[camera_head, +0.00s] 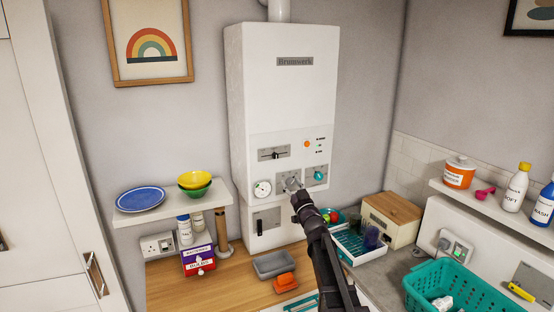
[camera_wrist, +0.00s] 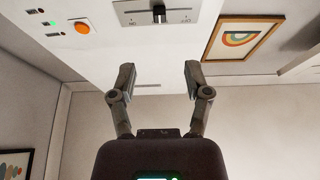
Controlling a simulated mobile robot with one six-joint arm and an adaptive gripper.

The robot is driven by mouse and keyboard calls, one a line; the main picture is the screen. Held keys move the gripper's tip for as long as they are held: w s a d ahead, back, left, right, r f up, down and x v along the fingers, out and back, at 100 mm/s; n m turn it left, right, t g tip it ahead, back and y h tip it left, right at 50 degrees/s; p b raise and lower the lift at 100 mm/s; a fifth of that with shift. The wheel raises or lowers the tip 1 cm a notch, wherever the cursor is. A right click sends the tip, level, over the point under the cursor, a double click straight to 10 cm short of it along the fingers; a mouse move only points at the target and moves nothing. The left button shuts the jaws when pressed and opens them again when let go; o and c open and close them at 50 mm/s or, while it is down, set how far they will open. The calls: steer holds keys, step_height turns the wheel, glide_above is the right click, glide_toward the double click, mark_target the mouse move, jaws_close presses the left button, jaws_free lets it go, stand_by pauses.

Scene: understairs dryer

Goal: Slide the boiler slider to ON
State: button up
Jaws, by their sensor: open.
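The white boiler (camera_head: 283,90) hangs on the wall. A grey slider panel (camera_head: 274,153) on its front has a horizontal slot and a dark knob (camera_wrist: 159,13) near the slot's middle. The wrist view shows this panel upside down at its top edge; its end labels are too small to read surely. My gripper (camera_head: 291,183) is in front of the boiler's lower controls, below the slider panel, and partly hides them. In the wrist view my gripper (camera_wrist: 158,75) has its two fingers apart with nothing between them, clear of the knob.
An orange button (camera_head: 307,144), a teal knob (camera_head: 319,175) and a round gauge (camera_head: 262,188) are on the boiler. A shelf with bowls (camera_head: 194,181) is at left. Air before the slider panel looks clear.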

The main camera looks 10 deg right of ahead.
mark_target(276, 157)
steer(key=p+x, duration=0.4)
steer(key=x, duration=0.9)
steer(key=shift+p, duration=0.4)
jaws_close()
